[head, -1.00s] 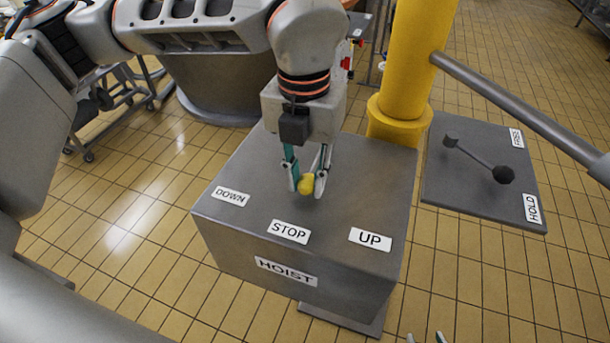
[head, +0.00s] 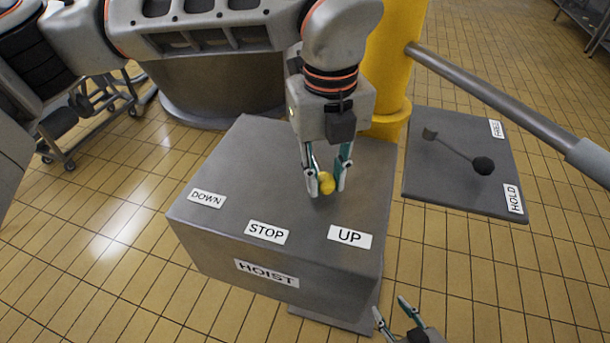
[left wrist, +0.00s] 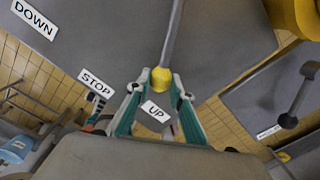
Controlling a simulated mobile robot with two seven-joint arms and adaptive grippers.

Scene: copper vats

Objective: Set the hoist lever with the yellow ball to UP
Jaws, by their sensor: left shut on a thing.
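The yellow ball (head: 327,184) of the hoist lever is between the fingers of my left gripper (head: 326,186), which is shut on it. In the head view the ball stands behind the UP label (head: 350,236), to the right of the STOP label (head: 267,231) and the DOWN label (head: 206,198). In the left wrist view the ball (left wrist: 161,79) sits at the end of a grey lever rod (left wrist: 173,35), close to the UP label (left wrist: 155,111). My right gripper (head: 390,312) is open and empty at the bottom edge, in front of the hoist box (head: 240,150).
A second panel (head: 425,185) with a black-ball lever (head: 483,166) and FREE and HOLD labels stands to the right. A yellow column (head: 390,75) rises behind the box, and a grey bar (head: 500,105) crosses at upper right. A trolley (head: 90,125) stands at far left.

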